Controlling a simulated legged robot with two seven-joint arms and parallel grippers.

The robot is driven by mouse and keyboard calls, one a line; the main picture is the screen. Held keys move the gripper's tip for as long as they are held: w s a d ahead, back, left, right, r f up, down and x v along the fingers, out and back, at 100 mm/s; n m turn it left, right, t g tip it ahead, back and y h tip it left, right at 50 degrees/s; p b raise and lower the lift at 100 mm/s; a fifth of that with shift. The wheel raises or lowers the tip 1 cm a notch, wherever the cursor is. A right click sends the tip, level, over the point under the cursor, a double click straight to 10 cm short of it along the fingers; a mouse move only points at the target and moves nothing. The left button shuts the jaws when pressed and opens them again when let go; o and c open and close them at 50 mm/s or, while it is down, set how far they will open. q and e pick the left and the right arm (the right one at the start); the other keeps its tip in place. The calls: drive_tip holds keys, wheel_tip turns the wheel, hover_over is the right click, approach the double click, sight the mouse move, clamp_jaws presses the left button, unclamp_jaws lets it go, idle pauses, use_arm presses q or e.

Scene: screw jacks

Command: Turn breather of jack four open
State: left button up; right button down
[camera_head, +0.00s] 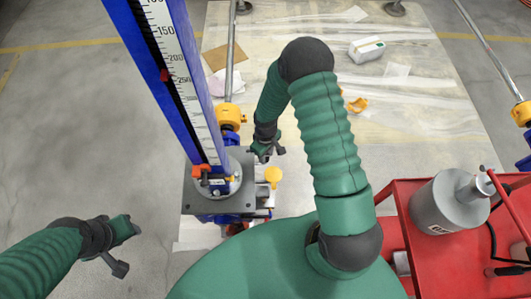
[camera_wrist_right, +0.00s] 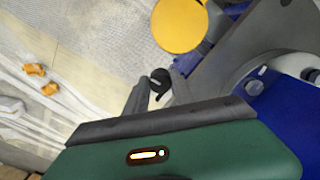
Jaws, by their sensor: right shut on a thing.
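The jack (camera_head: 218,207) at centre left has a grey top plate and a tall blue column (camera_head: 160,62) with a scale. No number label is readable on it. In the right wrist view a small black knob (camera_wrist_right: 160,76), which looks like the breather, sits between the two dark fingers of my right gripper (camera_wrist_right: 160,88). The right gripper is shut on it. In the head view my right gripper (camera_head: 266,152) is at the far right corner of the plate, and the knob is hidden there. My left gripper (camera_head: 125,247) hangs over bare floor left of the jack; its jaw gap is unclear.
A yellow disc (camera_head: 273,174) is beside the jack, close to the right gripper. A shaft with a yellow coupling (camera_head: 230,115) runs away behind it. A red cart (camera_head: 420,255) with a grey canister (camera_head: 446,205) stands at right. The floor at left is clear.

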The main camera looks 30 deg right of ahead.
drive_tip(key=n, duration=0.1)
drive_tip(key=n+p, duration=0.1)
drive_tip(key=n, duration=0.2)
drive_tip(key=shift+w+d+r+n, duration=0.1)
drive_tip(key=shift+w+r+n, duration=0.15)
drive_tip(key=shift+n, duration=0.05)
drive_tip(key=n+p, duration=0.2)
drive_tip(key=n, duration=0.2)
drive_tip(key=shift+w+n, duration=0.1)
drive_tip(key=shift+n, duration=0.2)
drive_tip(key=n+p, duration=0.1)
drive_tip(key=n, duration=0.3)
drive_tip(key=shift+n, duration=0.3)
drive_tip(key=shift+w+n+p, duration=0.1)
drive_tip(key=shift+n+p, duration=0.6)
drive_tip(key=shift+n, duration=1.1)
drive_tip(key=shift+f, duration=0.1)
drive_tip(key=c, duration=1.4)
unclamp_jaws()
drive_tip(key=shift+c, duration=0.2)
drive_tip(key=o, duration=0.4)
drive_tip(key=shift+f, duration=0.1)
drive_tip(key=shift+s, duration=0.2)
